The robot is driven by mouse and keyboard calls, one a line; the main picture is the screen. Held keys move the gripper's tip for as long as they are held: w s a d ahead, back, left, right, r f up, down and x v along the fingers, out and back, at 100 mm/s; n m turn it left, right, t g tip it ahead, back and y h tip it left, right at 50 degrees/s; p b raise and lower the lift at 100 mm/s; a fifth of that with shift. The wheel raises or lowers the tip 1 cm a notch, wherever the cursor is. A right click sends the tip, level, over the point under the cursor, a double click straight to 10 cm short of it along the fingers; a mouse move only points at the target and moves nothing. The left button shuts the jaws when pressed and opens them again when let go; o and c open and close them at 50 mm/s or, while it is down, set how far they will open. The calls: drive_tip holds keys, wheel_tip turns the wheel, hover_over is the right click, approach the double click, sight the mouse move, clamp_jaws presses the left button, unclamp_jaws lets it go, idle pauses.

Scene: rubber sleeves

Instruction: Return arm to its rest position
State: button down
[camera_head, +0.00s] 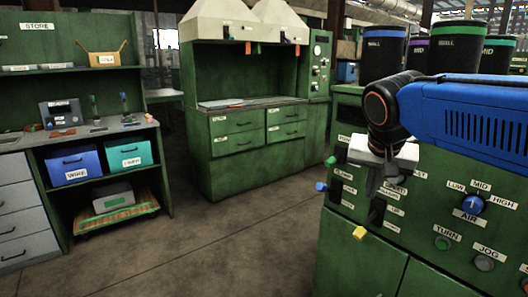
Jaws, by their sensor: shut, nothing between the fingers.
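My arm comes in from the right edge, with a blue link and a dark wrist joint. My gripper (373,186) hangs below the wrist, in front of the green control panel (345,225) at the right. The gripper covers part of the panel's labels and switches. I cannot tell whether it touches the panel.
Dark bins (460,47) with coloured rims stand above the panel. Coloured knobs, including a blue AIR knob (473,204), stick out from it. A green hooded bench (240,140) stands at the back, shelves (70,145) at the left. The floor (220,235) between is clear.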

drive_tip(key=s+d+f+n+y, duration=0.2)
drive_tip(key=s+f+n, duration=0.3)
drive_tip(key=s+f, duration=1.3)
drive_tip(key=shift+d+f, duration=0.15)
drive_tip(key=shift+d, duration=0.1)
